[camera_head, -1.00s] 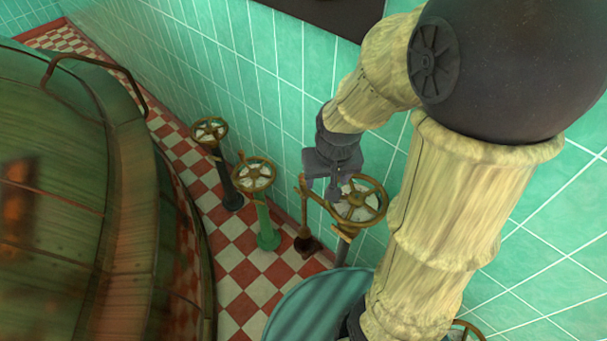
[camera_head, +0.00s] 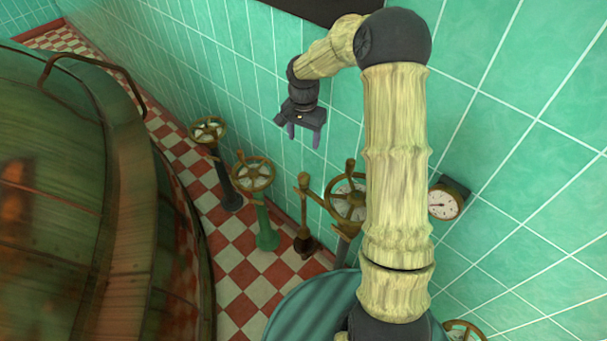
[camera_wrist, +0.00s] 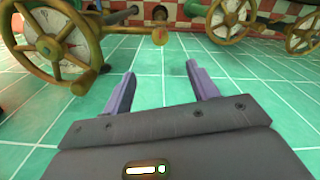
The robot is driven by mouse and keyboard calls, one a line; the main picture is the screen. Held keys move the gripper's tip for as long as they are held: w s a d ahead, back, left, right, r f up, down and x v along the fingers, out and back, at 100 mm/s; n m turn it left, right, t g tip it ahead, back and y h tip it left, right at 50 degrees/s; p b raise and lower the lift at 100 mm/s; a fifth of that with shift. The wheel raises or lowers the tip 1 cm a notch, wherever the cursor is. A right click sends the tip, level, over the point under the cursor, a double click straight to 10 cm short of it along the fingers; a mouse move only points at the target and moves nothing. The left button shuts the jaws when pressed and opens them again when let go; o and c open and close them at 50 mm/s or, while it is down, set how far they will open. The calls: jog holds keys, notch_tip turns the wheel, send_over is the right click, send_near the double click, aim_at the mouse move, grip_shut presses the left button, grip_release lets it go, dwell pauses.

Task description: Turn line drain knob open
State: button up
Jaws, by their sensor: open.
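No label shows, so I cannot tell which control is the line drain knob. A brass handwheel (camera_head: 341,208) with a short upright handle stands near the wall, its right part hidden by my arm. A slim brown post (camera_head: 303,220) with a rounded brass top stands left of it. My gripper (camera_head: 303,136) is open and empty, above and a little left of that post, apart from everything. In the wrist view, my gripper's fingers (camera_wrist: 160,72) are spread over tiles. A brass handwheel (camera_wrist: 45,45) is at the upper left, and a yellowish round end (camera_wrist: 160,36) is beyond the fingers.
Two more handwheels stand further back, one on a green stand (camera_head: 265,225), one on a dark stand (camera_head: 230,190). A large copper kettle (camera_head: 70,220) fills the left. A gauge (camera_head: 444,204) is on the tiled wall (camera_head: 520,110). A teal rounded surface (camera_head: 310,305) is at the bottom.

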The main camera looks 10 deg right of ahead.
aim_at(304, 176)
jog(key=shift+f, duration=0.1)
dwell(0.3)
notch_tip(304, 176, down, 17)
jog(key=p, duration=0.2)
jog(key=shift+f+p, duration=0.1)
jog(key=shift+p, duration=0.2)
jog(key=shift+c, duration=0.2)
jog(key=c, duration=1)
